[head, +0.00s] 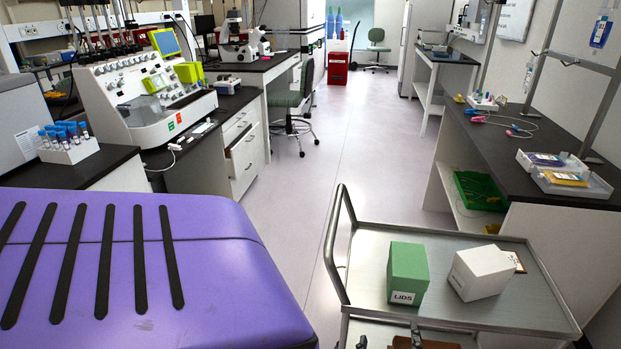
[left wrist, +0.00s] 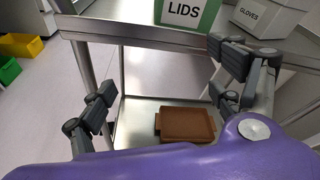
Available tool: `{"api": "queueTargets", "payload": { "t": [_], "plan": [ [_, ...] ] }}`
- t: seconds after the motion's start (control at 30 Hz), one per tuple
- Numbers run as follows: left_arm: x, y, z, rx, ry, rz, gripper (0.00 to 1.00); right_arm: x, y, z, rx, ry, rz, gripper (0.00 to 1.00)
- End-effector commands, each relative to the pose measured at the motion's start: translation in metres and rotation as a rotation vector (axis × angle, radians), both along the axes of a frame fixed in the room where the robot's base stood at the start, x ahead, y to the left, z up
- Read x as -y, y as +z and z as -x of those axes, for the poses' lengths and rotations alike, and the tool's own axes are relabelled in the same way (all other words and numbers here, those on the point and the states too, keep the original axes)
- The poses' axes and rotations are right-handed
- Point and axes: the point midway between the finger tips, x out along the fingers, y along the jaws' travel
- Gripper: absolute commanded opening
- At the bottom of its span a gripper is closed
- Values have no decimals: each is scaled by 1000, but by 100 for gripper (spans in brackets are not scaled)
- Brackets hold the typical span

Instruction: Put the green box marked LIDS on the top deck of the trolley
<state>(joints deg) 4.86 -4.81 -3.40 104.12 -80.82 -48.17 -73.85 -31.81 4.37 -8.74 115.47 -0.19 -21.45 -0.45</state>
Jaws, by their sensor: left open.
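The green box marked LIDS (head: 407,268) stands upright on the top deck of the trolley (head: 375,245), near the deck's front edge. In the left wrist view its labelled face (left wrist: 186,12) shows at the top, cut off by the picture edge. My left gripper (head: 389,339) is at the bottom of the head view, by the trolley's near edge. In the left wrist view the gripper (left wrist: 166,78) is open with its fingers wide apart, nothing between them and clear of the box. My right gripper is not in view.
A white box marked GLOVES (head: 481,272) stands just right of the green box. A brown tray (left wrist: 187,124) lies on the trolley's lower shelf. The dark bench (head: 560,150) is behind at the right. The aisle floor (head: 350,130) is clear.

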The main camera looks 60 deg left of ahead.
Motion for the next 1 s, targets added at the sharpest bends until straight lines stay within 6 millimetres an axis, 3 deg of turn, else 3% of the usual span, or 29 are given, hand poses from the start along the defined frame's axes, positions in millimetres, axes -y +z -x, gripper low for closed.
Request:
{"api": "queueTargets", "payload": {
  "t": [0.03, 0.1, 0.2, 0.33, 0.5, 0.7, 1.0],
  "plan": [
    [0, -35, 30, 29, 18, 187, 85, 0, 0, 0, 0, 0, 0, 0],
    [10, -73, 67, 99, 72, 490, 85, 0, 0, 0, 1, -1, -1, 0],
    [30, -113, 123, 208, 220, 918, 85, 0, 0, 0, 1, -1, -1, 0],
    [60, -136, 191, 359, 503, 1411, 85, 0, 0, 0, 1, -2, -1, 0],
    [85, -135, 249, 536, 866, 1822, 85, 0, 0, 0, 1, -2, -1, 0],
    [95, -129, 269, 630, 1053, 1981, 85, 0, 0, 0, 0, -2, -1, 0],
    [95, -130, 269, 633, 1058, 1985, 85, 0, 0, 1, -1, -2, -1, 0]
  ]
}}
